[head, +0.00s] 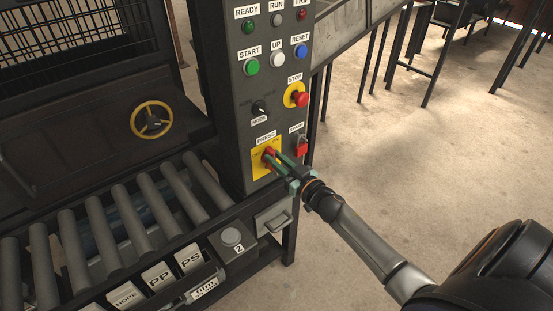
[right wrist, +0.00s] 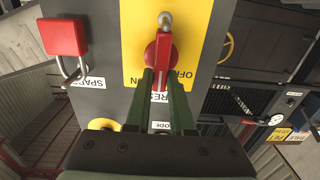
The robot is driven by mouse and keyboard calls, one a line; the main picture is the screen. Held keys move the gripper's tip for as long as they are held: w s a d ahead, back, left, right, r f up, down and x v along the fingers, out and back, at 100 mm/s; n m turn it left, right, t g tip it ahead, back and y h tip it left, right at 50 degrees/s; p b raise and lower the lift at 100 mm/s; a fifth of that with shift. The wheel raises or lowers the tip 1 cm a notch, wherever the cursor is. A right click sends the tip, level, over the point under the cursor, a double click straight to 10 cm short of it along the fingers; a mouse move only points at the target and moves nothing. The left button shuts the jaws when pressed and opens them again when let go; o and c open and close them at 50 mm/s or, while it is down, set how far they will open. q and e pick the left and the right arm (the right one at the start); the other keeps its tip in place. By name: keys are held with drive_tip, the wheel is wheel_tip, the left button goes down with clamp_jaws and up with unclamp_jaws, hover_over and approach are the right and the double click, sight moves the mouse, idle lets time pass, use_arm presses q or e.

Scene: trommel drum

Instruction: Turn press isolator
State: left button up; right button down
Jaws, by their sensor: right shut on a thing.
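The press isolator is a red rotary handle (head: 268,153) on a yellow plate (head: 259,171), low on the dark control panel under a PRESS label. In the right wrist view the red handle (right wrist: 163,50) lies along the length of the picture, with a round metal end above it. Upside-down ON and OFF lettering shows on the yellow plate (right wrist: 197,22), partly hidden by the handle and fingers. My right gripper (head: 277,158) is shut on the handle; its green fingers (right wrist: 163,78) lie on either side of it. My left gripper is not in view.
A red padlock (head: 301,146) hangs at the SPARE label just right of the isolator. A mode knob (head: 259,107) and red stop button (head: 299,99) are above. Open floor lies right.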

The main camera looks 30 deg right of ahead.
drive_tip(key=n, duration=0.4)
drive_tip(key=a+f+n+b, duration=0.1)
drive_tip(key=n, duration=0.4)
drive_tip(key=n+b, duration=0.1)
drive_tip(key=n, duration=0.4)
drive_tip(key=shift+s+a+f, duration=0.1)
drive_tip(key=shift+a+f, duration=0.15)
drive_tip(key=shift+a, duration=0.1)
drive_tip(key=shift+f+n+b, duration=0.2)
drive_tip(key=shift+n+b, duration=0.55)
drive_tip(key=shift+n, duration=1.35)
drive_tip(key=c, duration=0.8)
unclamp_jaws()
